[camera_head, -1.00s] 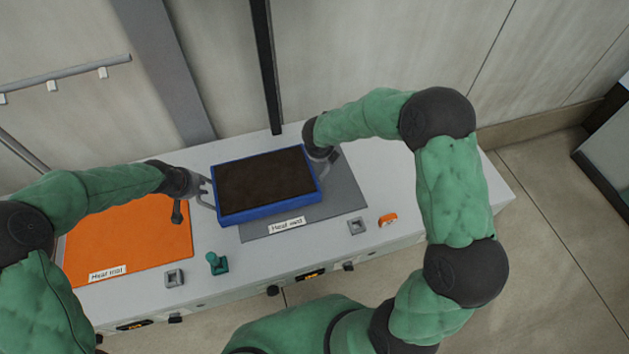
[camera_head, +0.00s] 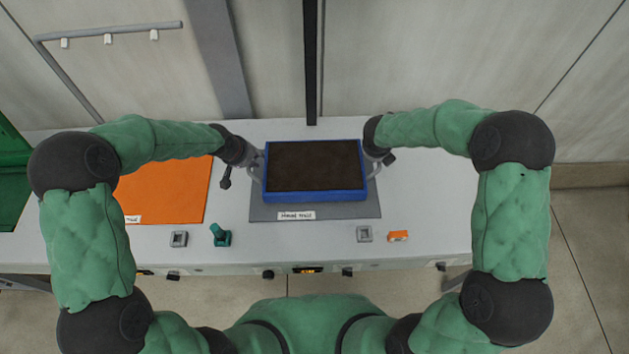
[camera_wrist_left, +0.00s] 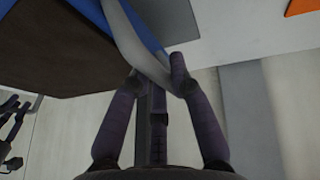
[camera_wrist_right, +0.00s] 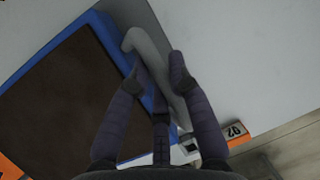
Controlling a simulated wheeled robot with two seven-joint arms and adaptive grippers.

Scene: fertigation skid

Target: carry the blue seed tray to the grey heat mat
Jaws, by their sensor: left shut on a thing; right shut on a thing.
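The blue seed tray (camera_head: 315,196), full of dark soil, is over the grey heat mat (camera_head: 260,211) in the head view. The mat shows along the front and at the sides; I cannot tell whether the tray touches it. My left gripper (camera_head: 255,163) is shut on the tray's left grey handle, which also shows in the left wrist view (camera_wrist_left: 135,40). My right gripper (camera_head: 379,160) is shut on the right handle, seen in the right wrist view (camera_wrist_right: 150,55). The tray looks level and square to the mat.
An orange heat mat (camera_head: 180,195) lies to the left on the white bench (camera_head: 430,210). A green knobbed part (camera_head: 219,235), grey square fittings (camera_head: 179,239) and an orange switch (camera_head: 398,236) sit along the front edge. A black post (camera_head: 311,60) stands behind. The bench's right end is clear.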

